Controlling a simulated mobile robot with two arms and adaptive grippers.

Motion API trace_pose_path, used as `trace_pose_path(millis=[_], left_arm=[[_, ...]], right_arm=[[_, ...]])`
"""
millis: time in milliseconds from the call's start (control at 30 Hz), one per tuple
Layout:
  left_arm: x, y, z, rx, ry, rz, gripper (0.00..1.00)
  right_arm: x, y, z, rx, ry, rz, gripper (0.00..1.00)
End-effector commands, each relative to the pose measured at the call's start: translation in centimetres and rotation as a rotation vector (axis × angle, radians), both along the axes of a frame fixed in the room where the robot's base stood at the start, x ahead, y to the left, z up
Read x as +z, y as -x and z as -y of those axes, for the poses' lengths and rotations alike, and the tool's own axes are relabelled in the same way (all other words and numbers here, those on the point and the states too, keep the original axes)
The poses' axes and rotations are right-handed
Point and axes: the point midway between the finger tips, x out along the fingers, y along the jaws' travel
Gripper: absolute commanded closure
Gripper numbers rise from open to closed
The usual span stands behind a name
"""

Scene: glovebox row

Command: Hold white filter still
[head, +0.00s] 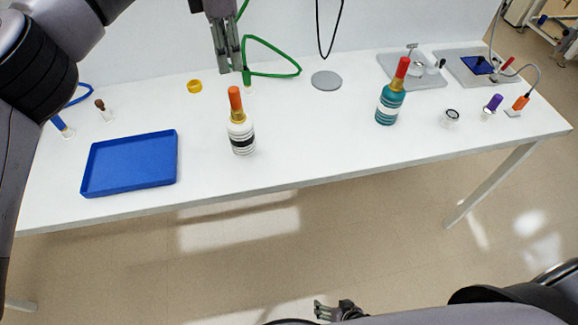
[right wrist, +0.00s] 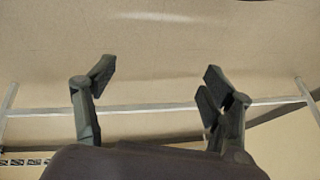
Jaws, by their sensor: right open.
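The white filter (head: 241,138) is most likely the white bottle-shaped piece with dark bands, a gold neck and an orange top. It stands upright on the white table, right of the blue tray. My left gripper (head: 231,70) points down above the table, behind and above the orange top, apart from it. Its fingers look close together; whether they are shut is unclear. My right gripper (head: 333,309) is low at the bottom of the head view, in front of the table. The right wrist view shows its fingers (right wrist: 155,82) spread and empty.
A teal bottle-shaped piece (head: 390,105) with a red top stands to the right. The blue tray (head: 130,187) lies empty at left. A yellow ring (head: 194,86), a green loop (head: 275,73) and a grey disc (head: 326,80) are toward the back. The table's front middle is clear.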

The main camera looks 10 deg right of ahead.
Motion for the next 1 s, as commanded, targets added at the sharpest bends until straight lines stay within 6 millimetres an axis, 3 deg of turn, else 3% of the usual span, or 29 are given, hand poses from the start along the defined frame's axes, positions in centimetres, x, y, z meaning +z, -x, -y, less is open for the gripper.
trace_pose_path(millis=[33,200,400,600,767,833,1000], left_arm=[[0.0,0.0,0.0,0.0,0.0,0.0,0.67],[0.0,0.0,0.0,0.0,0.001,0.0,0.67],[0.0,0.0,0.0,0.0,0.001,0.0,0.67],[0.0,0.0,0.0,0.0,0.001,0.0,0.67],[0.0,0.0,0.0,0.0,0.001,0.0,0.67],[0.0,0.0,0.0,0.0,0.001,0.0,0.67],[0.0,0.0,0.0,0.0,0.001,0.0,0.67]], right_arm=[[1.5,-2.7,-1.1,-0.047,-0.062,0.061,0.24],[7.3,-10.0,-5.4,-0.21,-0.322,0.228,0.24],[16.0,-16.4,-10.7,-0.363,-0.707,0.359,0.24],[26.3,-19.9,-15.7,-0.47,-1.166,0.391,0.24],[35.3,-20.6,-19.0,-0.521,-1.579,0.319,0.24],[39.5,-20.9,-19.0,-0.571,-1.786,0.233,0.24],[41.6,-23.1,-13.2,-0.88,-1.98,-0.021,0.24]])
